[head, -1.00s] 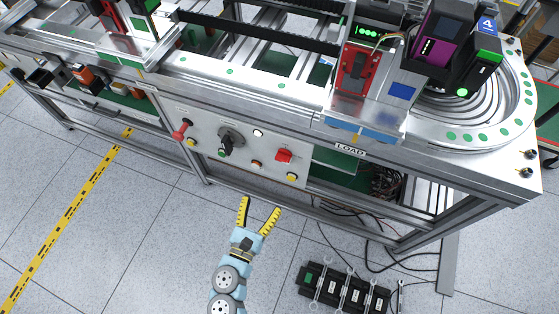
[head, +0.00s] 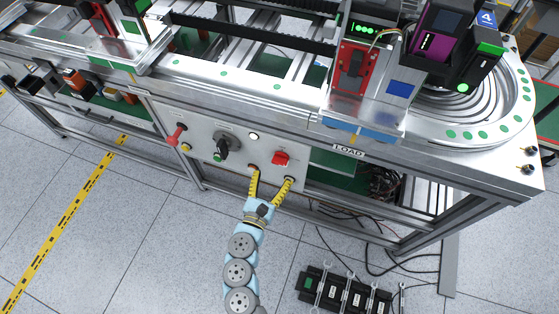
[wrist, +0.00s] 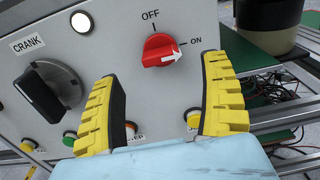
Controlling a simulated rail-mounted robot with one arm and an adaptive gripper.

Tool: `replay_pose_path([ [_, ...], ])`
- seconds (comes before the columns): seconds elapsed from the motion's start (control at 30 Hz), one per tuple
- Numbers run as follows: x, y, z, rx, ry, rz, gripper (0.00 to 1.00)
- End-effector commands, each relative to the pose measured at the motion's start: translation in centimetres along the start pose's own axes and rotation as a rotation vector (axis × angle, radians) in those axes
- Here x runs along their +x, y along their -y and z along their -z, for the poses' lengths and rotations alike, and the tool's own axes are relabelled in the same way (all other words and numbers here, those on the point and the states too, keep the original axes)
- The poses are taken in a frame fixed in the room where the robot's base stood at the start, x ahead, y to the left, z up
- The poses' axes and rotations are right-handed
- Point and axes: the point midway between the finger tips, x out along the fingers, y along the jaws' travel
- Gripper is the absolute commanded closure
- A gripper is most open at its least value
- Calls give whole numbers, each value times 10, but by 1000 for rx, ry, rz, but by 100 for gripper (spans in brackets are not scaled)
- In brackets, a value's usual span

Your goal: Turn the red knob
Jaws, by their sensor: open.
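The red knob (head: 281,158) is on the grey control panel (head: 205,120). In the wrist view the red knob (wrist: 161,50) sits between the OFF label above it and the ON label to its right. Its white arrow points right, towards ON. My gripper (head: 271,176) is open and empty, just below the knob in the head view. In the wrist view my yellow ridged fingers (wrist: 160,88) are spread wide, with the knob framed between and above them. I see no contact with the knob.
A black crank knob (wrist: 50,92) is to the left of the red knob. A white button (wrist: 81,22) is above left. Orange (wrist: 130,130) and yellow (wrist: 194,118) buttons sit low on the panel, near my fingers. A red lever (head: 176,136) is further left. Cables (head: 385,182) hang at right.

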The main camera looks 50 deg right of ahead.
Motion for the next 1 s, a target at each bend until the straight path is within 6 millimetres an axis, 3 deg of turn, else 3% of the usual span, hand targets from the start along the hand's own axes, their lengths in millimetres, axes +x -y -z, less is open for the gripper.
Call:
replay_pose_path([
  [0.2, 39, 0, -2, 3, 4, 2, 22],
  [0.4, 60, 0, -1, 1, 2, 2, 22],
  [0.83, 68, 0, -1, 1, 2, 0, 22],
  [0.87, 68, 0, -1, 1, 2, 0, 26],
  [1.0, 67, 0, -1, 1, 2, 0, 66],
])
